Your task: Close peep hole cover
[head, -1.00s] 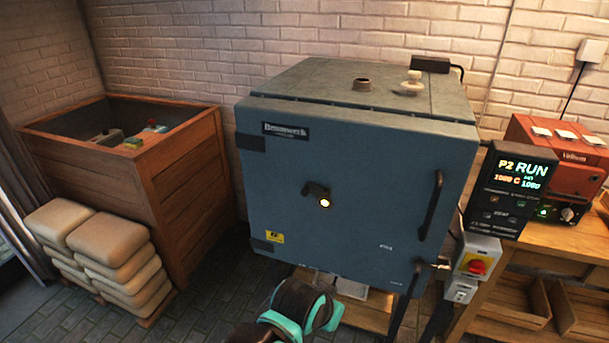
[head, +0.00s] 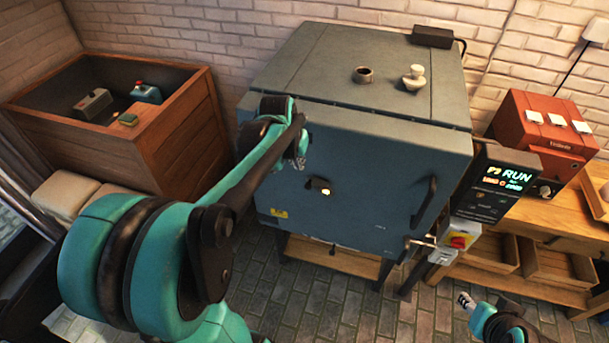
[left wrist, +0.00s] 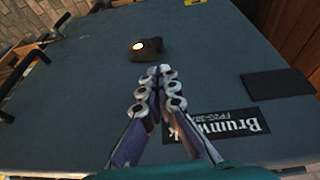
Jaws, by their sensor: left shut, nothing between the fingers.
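The blue-grey kiln door (head: 370,170) has a glowing peep hole (head: 326,191) near its middle. The dark peep hole cover (head: 314,183) sits beside the hole and leaves the glow uncovered. In the left wrist view the bright hole (left wrist: 138,46) and the dark cover (left wrist: 154,45) lie just beyond my fingertips. My left gripper (head: 299,165) is shut and empty, above and left of the cover in the head view. It also shows in the left wrist view (left wrist: 163,70), apart from the cover. My right gripper (head: 464,301) is low at the right; its finger opening is unclear.
A door handle (head: 424,202) and a latch (head: 420,242) stick out at the door's right. A control box (head: 500,183) stands beside the kiln. A wooden bin (head: 180,130) is at the left. The floor before the kiln is clear.

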